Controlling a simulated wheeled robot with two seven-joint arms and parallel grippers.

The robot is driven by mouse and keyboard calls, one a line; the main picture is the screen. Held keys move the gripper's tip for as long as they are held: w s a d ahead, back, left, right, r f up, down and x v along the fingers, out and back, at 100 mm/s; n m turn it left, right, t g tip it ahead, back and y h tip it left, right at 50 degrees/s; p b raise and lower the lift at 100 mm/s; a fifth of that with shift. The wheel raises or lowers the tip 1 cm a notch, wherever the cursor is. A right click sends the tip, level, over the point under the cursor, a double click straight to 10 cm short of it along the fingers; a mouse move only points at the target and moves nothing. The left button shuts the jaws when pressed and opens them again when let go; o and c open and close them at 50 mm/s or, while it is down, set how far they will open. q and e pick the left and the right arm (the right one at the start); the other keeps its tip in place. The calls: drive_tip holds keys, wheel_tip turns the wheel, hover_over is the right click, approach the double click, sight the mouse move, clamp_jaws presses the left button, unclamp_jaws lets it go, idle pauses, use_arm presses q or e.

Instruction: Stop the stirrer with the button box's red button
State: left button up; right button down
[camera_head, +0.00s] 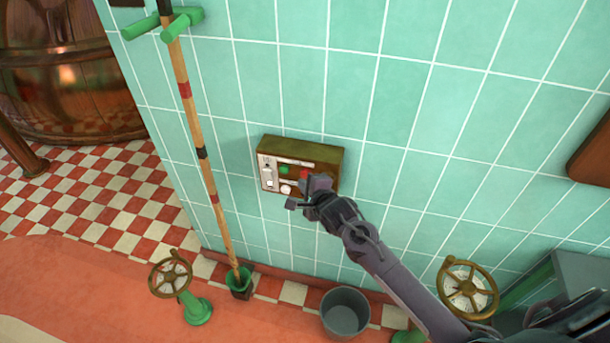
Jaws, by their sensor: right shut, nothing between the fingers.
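The button box (298,151) is a brass-coloured box on the green tiled wall, with a pale panel on its left part. A green button (284,170) and a white button (286,189) show on its front. The red button (305,174) shows only in part, at the tip of my right gripper (308,190). The gripper is shut and empty, close in front of the box's right half. I cannot tell whether it touches the red button. My right arm comes in from the lower right. My left gripper is out of view. No stirrer can be made out.
A banded pole (201,150) leans on the wall, its foot in a green holder (238,284). Handwheels stand at the lower left (170,277) and lower right (468,291). A grey bucket (345,318) is on the floor below. A copper vessel (70,90) stands upper left.

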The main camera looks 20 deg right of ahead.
drive_tip(key=shift+w+d, duration=0.25)
drive_tip(key=shift+w, duration=0.1)
drive_tip(key=shift+w+d, duration=0.3)
drive_tip(key=shift+w, duration=0.1)
idle(0.8)
idle(0.4)
drive_tip(key=shift+s+a+p, duration=0.5)
drive_tip(key=shift+s+p, duration=0.25)
